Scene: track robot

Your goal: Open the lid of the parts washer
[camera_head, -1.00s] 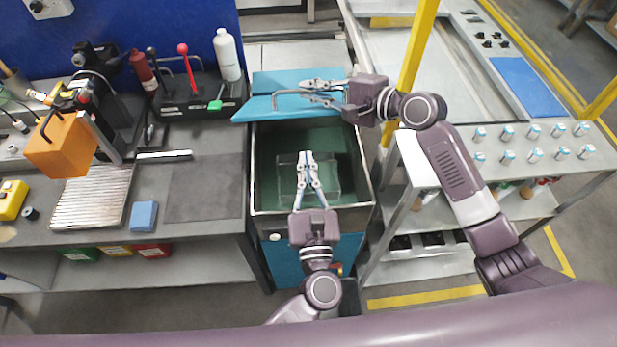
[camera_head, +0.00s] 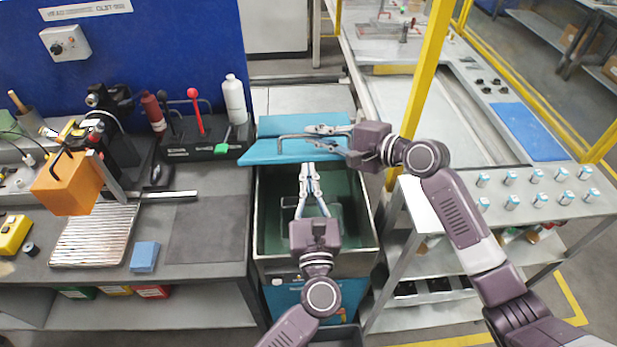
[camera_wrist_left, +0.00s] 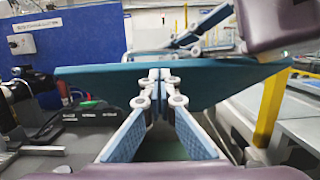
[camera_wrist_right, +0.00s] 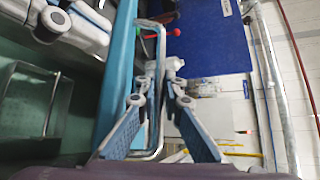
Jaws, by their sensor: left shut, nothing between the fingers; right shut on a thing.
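The parts washer (camera_head: 262,262) is an open steel-rimmed box with a dark green inside and a wire basket. Its blue lid (camera_head: 272,152) is raised and tilted at the back of the box, with a grey bar handle (camera_head: 290,137) on it. My right gripper (camera_head: 318,138) is at the lid's right part, shut on the handle; the handle also shows between its fingers in the right wrist view (camera_wrist_right: 158,100). My left gripper (camera_head: 308,168) is shut and empty over the box, its tips close to the lid's front edge. In the left wrist view the lid (camera_wrist_left: 100,85) stands right before the fingertips.
A yellow post (camera_head: 418,90) and a shelf cart (camera_head: 470,205) with several small cylinders are close at the right.

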